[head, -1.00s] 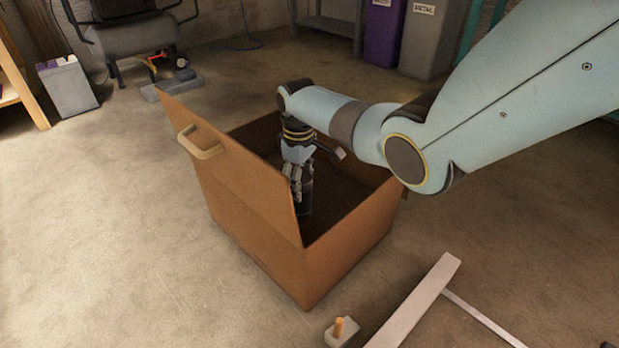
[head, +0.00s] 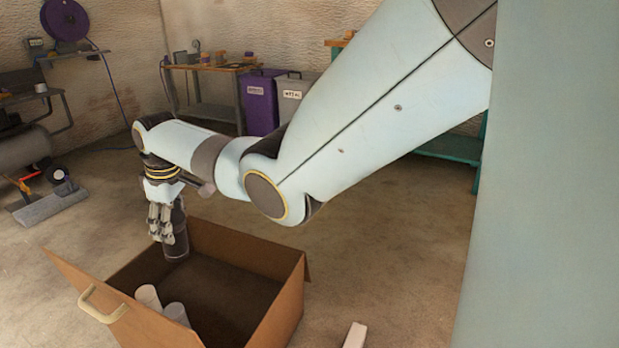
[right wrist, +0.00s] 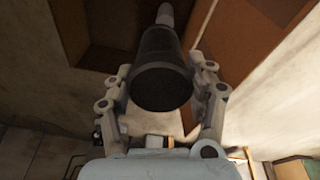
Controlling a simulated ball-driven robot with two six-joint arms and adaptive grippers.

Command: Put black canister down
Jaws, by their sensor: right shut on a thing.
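The black canister (head: 176,236) is a dark cylinder, roughly upright in the head view. My right gripper (head: 164,228) is shut on it, with the fingers around its side. It shows at the back left of the cardboard box (head: 255,252), with its lower end near the far rim; I cannot tell exactly how high it is. In the right wrist view the canister (right wrist: 160,75) sits between the two fingers of my right gripper (right wrist: 160,95), and a pale shape shows beyond its far end. My left gripper is not in view.
Two pale cylinders (head: 148,296) (head: 177,313) stand in the box's near left part; the rest of its floor looks bare. The near flap has a handle (head: 103,303). A workbench (head: 215,68) and bins (head: 262,98) stand behind.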

